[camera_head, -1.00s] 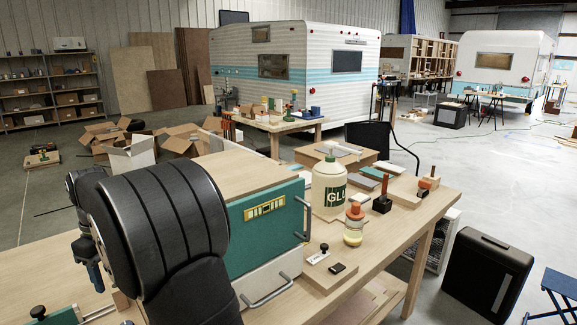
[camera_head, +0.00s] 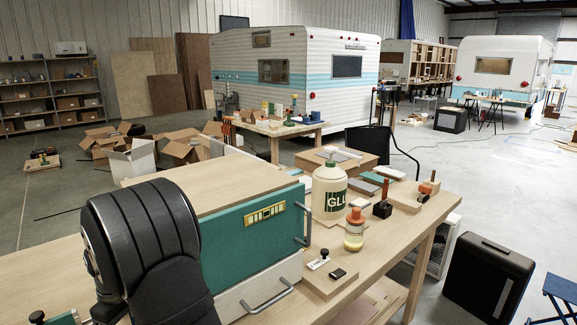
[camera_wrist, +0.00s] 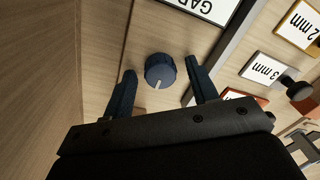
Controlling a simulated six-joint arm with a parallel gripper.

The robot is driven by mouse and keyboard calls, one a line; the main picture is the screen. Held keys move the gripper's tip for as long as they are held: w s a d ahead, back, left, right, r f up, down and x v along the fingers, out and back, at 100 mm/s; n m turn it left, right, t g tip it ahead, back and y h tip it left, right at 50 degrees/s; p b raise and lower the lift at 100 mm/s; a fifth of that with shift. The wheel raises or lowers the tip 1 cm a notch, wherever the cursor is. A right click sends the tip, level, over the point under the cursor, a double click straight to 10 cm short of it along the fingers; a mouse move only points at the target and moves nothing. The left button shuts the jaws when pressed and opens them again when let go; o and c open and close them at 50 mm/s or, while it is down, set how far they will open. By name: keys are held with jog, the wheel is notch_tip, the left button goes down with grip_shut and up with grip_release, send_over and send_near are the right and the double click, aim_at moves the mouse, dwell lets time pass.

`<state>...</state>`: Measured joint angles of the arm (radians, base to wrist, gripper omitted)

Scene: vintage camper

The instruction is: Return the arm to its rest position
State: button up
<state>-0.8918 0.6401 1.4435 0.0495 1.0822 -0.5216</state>
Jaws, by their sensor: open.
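My gripper (camera_wrist: 163,85) shows in the wrist view with its two dark fingers spread apart. Nothing is held between the fingers. In the head view, my black arm fills the lower left, and the gripper itself is out of sight there.
In the wrist view, labels such as "3 mm" (camera_wrist: 265,71) lie to the right. In the head view, a teal-fronted cabinet (camera_head: 262,236) stands beside my arm on the wooden bench (camera_head: 413,232).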

dwell(0.3)
notch_tip(320, 180, up, 17)
notch_tip(320, 180, down, 17)
jog(key=shift+f, duration=0.15)
jog(key=m, duration=0.8)
jog(key=shift+m, duration=0.4)
jog(key=m, duration=0.4)
jog(key=shift+m, duration=0.3)
jog(key=shift+s+m+t, duration=0.1)
jog(key=shift+m+t, duration=0.2)
jog(key=shift+m, duration=1.6)
